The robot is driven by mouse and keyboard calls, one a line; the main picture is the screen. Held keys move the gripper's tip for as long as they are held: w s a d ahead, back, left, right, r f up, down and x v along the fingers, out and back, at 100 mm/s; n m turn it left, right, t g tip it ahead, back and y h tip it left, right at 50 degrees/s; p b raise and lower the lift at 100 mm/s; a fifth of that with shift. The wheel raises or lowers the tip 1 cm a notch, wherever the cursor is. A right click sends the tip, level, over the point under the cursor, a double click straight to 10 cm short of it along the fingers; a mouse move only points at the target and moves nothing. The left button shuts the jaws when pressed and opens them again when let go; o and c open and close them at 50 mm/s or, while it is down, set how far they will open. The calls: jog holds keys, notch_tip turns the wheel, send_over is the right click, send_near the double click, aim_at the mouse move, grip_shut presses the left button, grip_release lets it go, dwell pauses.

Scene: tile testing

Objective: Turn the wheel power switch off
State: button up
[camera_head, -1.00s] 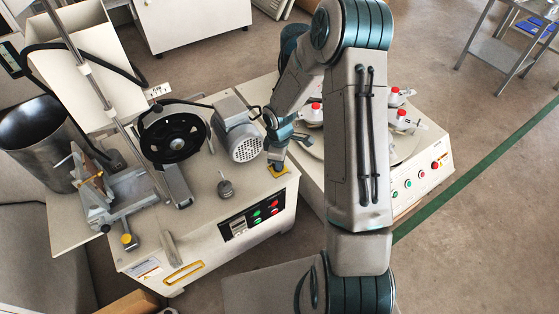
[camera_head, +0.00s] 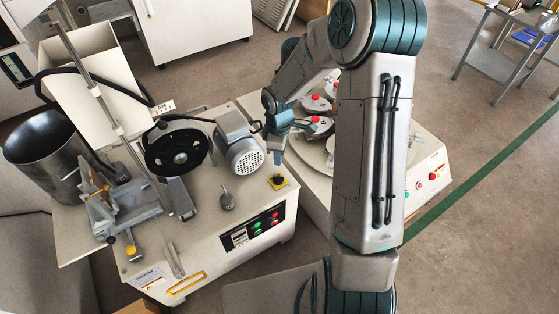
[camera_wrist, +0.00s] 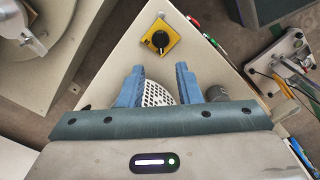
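The wheel power switch is a black rotary knob on a yellow square plate (camera_head: 278,181), at the right front corner of the wheel machine's top. In the wrist view the switch (camera_wrist: 160,39) lies ahead of my fingertips, roughly centred between them and fully visible. The knob's exact setting is too small to tell. My gripper (camera_head: 276,155) is above and behind the switch in the head view, apart from it. In the wrist view my gripper (camera_wrist: 159,72) has its two blue fingers spread with nothing between them.
The wheel machine (camera_head: 205,240) carries a black wheel (camera_head: 177,146), a grey motor (camera_head: 240,145) and a front panel with green and red buttons (camera_head: 262,226). A second machine with a round table (camera_head: 315,150) stands to the right. A metal bucket (camera_head: 45,150) is at left.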

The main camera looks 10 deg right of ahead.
jog(key=shift+r, duration=1.45)
jog(key=s+r+m+t+p, duration=0.1)
jog(key=s+r+m+p, duration=0.3)
jog(key=r, duration=0.8)
jog(key=s+r+m+t+p, duration=0.1)
jog(key=s+r+m+p, duration=0.3)
jog(key=s+r+p, duration=0.4)
jog(key=s+r+m+p, duration=0.5)
jog(key=s+r, duration=0.3)
jog(key=r, duration=0.8)
jog(key=shift+s+r+t+p, duration=0.35)
jog(key=shift+s+t+p, duration=0.05)
jog(key=shift+p, duration=0.3)
jog(key=shift+d, duration=0.1)
